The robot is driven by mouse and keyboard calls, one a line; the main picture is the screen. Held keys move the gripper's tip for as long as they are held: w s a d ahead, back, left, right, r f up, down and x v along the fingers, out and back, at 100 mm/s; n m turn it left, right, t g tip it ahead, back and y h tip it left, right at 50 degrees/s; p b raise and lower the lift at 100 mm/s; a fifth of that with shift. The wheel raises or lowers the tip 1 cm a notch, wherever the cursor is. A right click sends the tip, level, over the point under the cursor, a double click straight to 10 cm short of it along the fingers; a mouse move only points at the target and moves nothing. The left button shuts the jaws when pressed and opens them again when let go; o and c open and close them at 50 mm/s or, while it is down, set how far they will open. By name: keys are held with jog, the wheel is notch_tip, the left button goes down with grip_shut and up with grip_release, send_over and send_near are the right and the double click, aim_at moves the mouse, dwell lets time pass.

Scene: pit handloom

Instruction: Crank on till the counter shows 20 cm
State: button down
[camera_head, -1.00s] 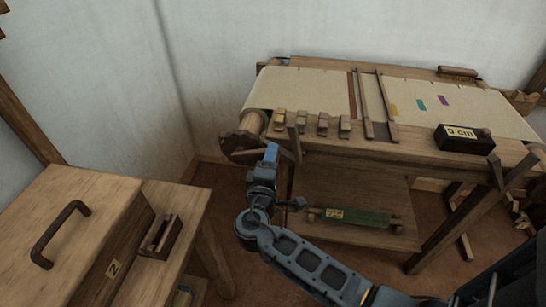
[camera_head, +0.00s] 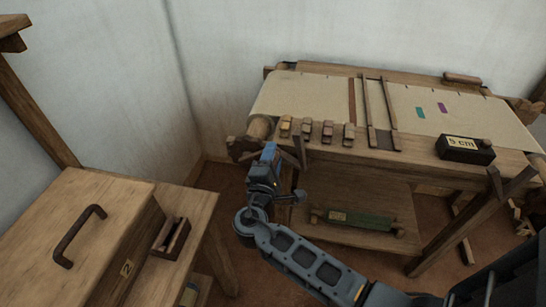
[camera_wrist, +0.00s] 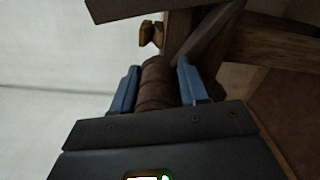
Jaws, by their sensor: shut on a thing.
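The counter (camera_head: 465,149), a dark box with a pale plate reading 5 cm, sits at the loom's front right. In the head view, my gripper (camera_head: 268,152) is at the loom's front left corner, beside the end of the front roller (camera_head: 261,127). In the wrist view, my gripper (camera_wrist: 158,68) is shut on a brown ribbed round handle (camera_wrist: 158,85), one blue finger on each side. In the head view, my gripper hides that handle. The pale cloth (camera_head: 310,95) lies across the loom with a green and a purple patch on it.
Several small wooden blocks (camera_head: 328,128) stand along the loom's front beam. A lower shelf holds a green bar (camera_head: 360,221). At the left, a wooden chest (camera_head: 70,225) with a dark handle stands close to the loom. A strip of floor lies between them.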

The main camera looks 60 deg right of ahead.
jog(key=c, duration=0.9)
grip_release()
jog(key=shift+w+a+r, duration=0.1)
jog(key=shift+w+r, duration=0.1)
jog(key=shift+r, duration=0.05)
jog(key=shift+o, duration=0.8)
jog(key=shift+f, duration=0.15)
jog(key=shift+s, duration=0.1)
jog(key=b+v, duration=0.1)
jog(key=v, duration=0.6)
jog(key=shift+a, duration=0.35)
jog(key=shift+s, duration=0.1)
